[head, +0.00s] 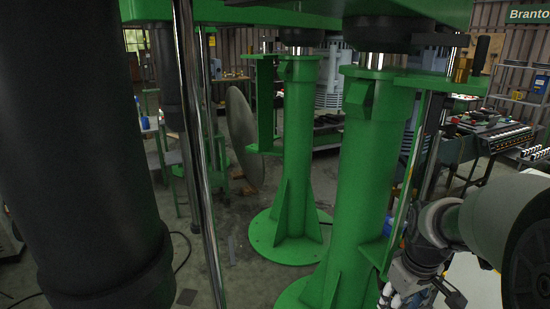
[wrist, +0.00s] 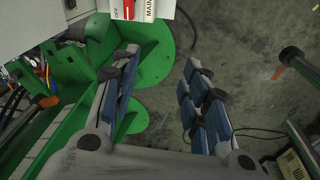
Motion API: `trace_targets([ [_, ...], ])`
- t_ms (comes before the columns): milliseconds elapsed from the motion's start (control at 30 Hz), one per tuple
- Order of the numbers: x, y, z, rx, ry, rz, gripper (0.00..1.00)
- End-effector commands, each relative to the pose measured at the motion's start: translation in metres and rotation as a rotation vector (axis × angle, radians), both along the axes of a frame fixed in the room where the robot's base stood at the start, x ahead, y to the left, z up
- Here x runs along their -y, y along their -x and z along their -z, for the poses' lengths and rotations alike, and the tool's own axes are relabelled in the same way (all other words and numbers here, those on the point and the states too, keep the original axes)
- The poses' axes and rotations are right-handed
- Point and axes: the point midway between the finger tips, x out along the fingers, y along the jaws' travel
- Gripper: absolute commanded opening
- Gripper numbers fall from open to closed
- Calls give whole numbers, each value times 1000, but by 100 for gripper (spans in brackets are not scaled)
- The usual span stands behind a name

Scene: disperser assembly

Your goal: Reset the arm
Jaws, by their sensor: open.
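My gripper (wrist: 162,62) is open in the wrist view. Its two fingers with blue pads stand well apart, and only grey floor and part of a green base plate show between and behind them. Nothing is held. In the head view my arm comes in at the lower right, close to the nearer green column (head: 362,165). The end of the arm there is cut off by the frame's bottom edge, so the fingers are not clear in that view.
A second green column (head: 298,140) stands further back. In the wrist view a red switch (wrist: 128,9) on a panel is just beyond the left finger, with loose cables (wrist: 45,75) at the left. A workbench (head: 480,140) stands at the right. Open floor (wrist: 250,60) lies right of the fingers.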

Motion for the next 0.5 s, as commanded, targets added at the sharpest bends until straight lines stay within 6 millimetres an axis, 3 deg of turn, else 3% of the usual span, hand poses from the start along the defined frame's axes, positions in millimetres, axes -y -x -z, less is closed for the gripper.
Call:
trace_targets([
  [33, -18, 10, -20, 30, 2, 12, 42],
  [200, -70, 55, -64, 106, -13, 78, 42],
  [333, -103, 96, -84, 166, -38, 129, 42],
  [500, -131, 143, -93, 229, -81, 187, 42],
])
